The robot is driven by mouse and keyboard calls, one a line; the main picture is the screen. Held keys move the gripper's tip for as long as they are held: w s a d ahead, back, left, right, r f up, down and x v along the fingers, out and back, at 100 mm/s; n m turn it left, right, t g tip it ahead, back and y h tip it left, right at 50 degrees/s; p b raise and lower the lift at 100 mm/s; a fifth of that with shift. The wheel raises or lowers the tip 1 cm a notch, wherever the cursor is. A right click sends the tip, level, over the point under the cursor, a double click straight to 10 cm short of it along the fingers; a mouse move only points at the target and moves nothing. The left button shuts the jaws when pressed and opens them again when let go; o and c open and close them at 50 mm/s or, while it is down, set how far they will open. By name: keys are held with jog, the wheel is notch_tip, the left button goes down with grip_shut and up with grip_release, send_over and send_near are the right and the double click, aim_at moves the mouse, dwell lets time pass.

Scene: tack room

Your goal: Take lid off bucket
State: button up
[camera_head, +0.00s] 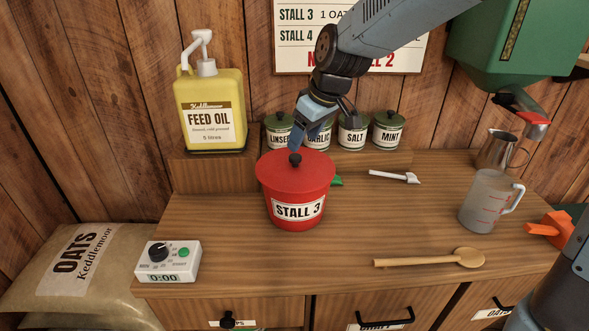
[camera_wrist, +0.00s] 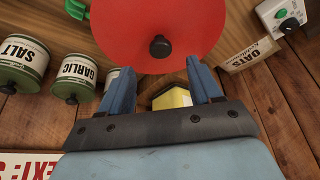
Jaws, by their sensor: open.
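The red bucket (camera_head: 296,209) labelled STALL 3 stands upright on the wooden counter. Its red lid (camera_head: 320,168) is on top, with a black knob (camera_head: 295,159) in the middle. The lid (camera_wrist: 130,20) and knob (camera_wrist: 160,46) also show in the wrist view, just beyond the fingertips. My gripper (camera_head: 312,134) is above and behind the lid in the head view, close to the knob. In the wrist view my gripper (camera_wrist: 158,82) has its two fingers spread with nothing held between them, and the knob lies ahead of the gap.
Several tins, including the salt tin (camera_head: 352,131), stand on a shelf behind the bucket. A yellow feed oil jug (camera_head: 209,110) is at back left.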

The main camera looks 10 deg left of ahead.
aim_at(295, 156)
jog(key=shift+x, duration=3.2)
jog(key=c, duration=1.1)
jog(key=shift+r, duration=0.15)
jog(key=shift+c, duration=0.2)
